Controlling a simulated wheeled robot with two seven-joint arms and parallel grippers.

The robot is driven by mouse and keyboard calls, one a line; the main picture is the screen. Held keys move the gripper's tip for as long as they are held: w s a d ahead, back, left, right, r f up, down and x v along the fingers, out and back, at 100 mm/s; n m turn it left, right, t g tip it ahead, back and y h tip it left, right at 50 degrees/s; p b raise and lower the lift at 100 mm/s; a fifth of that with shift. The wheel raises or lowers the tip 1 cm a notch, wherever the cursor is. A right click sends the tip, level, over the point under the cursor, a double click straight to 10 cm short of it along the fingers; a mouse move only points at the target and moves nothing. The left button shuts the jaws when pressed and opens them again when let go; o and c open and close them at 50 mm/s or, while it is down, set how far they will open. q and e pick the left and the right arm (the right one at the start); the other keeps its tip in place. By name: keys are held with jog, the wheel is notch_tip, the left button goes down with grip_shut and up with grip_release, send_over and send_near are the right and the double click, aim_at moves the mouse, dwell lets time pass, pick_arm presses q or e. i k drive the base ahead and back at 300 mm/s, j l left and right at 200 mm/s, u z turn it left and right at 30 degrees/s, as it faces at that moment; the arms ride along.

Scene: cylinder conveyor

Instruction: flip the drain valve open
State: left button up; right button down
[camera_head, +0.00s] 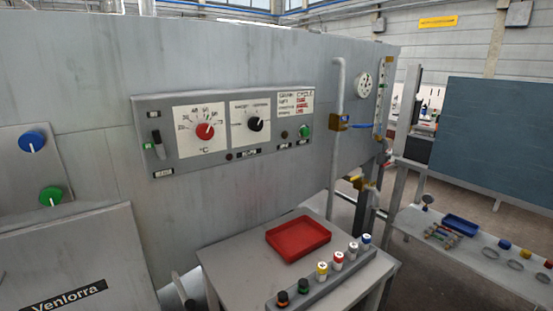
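A brass valve (340,122) with a blue lever sits on the grey vertical pipe at the right end of the big grey machine. Its lever points right, roughly level. A second brass valve or fitting (364,185) sits lower, under the machine's right end by a dark upright. No label shows which of the two is the drain valve. Neither of my grippers is in view.
A control panel (228,130) with a red and a black knob is on the machine's front. Below, a table (225,262) holds a red tray (299,237) and a rack of several capped cylinders (322,276). A bench (412,221) with a blue tray (460,225) stands right.

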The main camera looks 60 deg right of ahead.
aim_at(387, 164)
jog(key=l+z, duration=0.65)
jog(key=l, duration=0.25)
jog(key=l+z, duration=0.35)
jog(key=i+l+z, duration=0.3)
jog(key=l, duration=0.15)
jog(key=l+z, duration=0.35)
jog(key=i+l+z, duration=0.5)
jog(key=l+z, duration=0.15)
jog(key=i+l, duration=0.35)
jog(key=l, duration=0.3)
